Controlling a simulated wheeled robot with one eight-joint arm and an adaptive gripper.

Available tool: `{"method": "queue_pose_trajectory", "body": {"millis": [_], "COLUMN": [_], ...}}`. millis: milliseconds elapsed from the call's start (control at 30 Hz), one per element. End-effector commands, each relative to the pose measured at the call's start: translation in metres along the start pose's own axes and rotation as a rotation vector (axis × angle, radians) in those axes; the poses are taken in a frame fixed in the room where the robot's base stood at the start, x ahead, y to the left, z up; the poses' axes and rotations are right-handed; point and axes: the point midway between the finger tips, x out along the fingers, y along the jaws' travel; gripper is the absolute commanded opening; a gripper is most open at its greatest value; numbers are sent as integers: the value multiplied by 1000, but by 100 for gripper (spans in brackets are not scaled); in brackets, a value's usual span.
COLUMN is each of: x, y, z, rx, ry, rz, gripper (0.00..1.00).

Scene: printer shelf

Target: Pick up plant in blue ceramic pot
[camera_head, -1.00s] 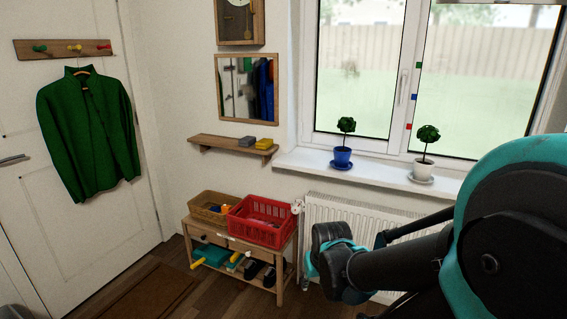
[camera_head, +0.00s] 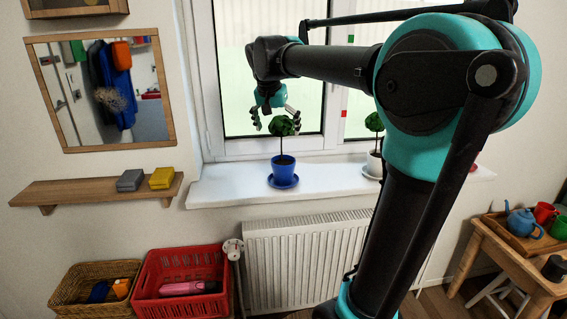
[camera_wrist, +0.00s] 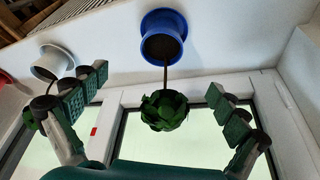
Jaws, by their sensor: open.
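The plant in the blue ceramic pot (camera_head: 283,170) stands upright on a blue saucer on the white window sill (camera_head: 228,186). It has a thin stem and a round green crown. My gripper (camera_head: 275,122) is open and points down at the crown from above. In the wrist view, my gripper's two fingers (camera_wrist: 165,108) are spread wide, with the green crown (camera_wrist: 165,111) between them and apart from both. The blue pot (camera_wrist: 162,40) lies beyond the fingertips in that view. The gripper holds nothing.
A second plant in a white pot (camera_head: 376,162) stands right of the blue one, partly hidden by my arm; its pot (camera_wrist: 55,63) shows left in the wrist view. The window is close behind. A radiator (camera_head: 300,255) is below the sill, a shelf (camera_head: 100,192) to the left.

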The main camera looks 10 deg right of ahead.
Motion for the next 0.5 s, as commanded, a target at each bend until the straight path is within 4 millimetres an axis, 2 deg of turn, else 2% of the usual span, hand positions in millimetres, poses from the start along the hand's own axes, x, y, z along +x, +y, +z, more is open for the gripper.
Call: {"method": "queue_pose_trajectory", "body": {"millis": [67, 167, 267, 500], "x": [-10, -9, 5, 54], "y": [-6, -8, -8, -7], "z": [-6, -10, -10, -10], "rx": [15, 26, 29, 28], "ry": [5, 7, 8, 8], "rz": [6, 9, 9, 8], "gripper": [98, 98, 98, 98]}}
